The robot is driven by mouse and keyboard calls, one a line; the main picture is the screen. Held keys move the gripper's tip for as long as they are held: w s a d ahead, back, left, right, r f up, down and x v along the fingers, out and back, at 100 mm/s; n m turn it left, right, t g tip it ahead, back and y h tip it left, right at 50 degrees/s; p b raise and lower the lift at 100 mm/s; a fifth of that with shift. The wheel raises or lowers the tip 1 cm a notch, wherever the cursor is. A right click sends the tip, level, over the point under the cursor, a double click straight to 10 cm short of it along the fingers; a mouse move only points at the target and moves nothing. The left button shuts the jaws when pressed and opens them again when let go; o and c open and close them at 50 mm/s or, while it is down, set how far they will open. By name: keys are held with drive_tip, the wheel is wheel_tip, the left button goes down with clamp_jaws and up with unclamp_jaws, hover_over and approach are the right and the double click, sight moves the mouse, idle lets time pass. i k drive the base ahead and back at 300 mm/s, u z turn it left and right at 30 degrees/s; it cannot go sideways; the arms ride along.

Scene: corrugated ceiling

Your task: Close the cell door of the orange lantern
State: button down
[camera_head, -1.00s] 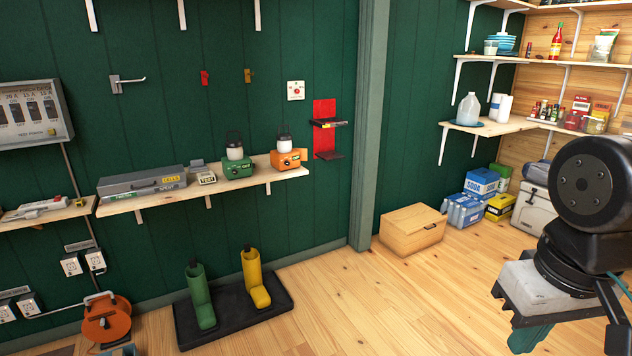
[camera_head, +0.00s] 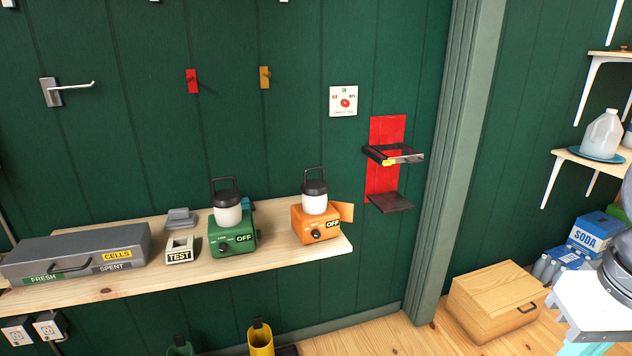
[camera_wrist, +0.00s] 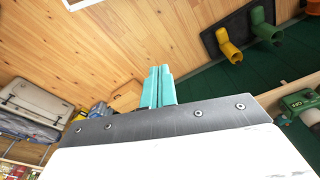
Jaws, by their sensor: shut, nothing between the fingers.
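The orange lantern (camera_head: 317,224) stands upright on the wooden wall shelf (camera_head: 110,288) in the head view, with a white globe, a black cap and handle, and a label reading OFF. An orange flap, its cell door (camera_head: 345,212), sticks out from its right side and stands open. The inside of the cell compartment is hidden. In the wrist view my gripper (camera_wrist: 159,72) has its teal fingers together, shut and empty, with wooden floor behind them. It is well away from the lantern. In the head view only part of my arm shows at the right edge.
A green lantern (camera_head: 232,235) stands left of the orange one, with a tester (camera_head: 179,250) and grey case (camera_head: 75,256) further left. A red wall bracket (camera_head: 387,130) is to the right. A wooden box (camera_head: 497,303) sits on the floor.

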sight(346, 211)
drive_tip(key=u, duration=0.55)
drive_tip(key=i, duration=1.4)
drive_tip(key=u, duration=0.65)
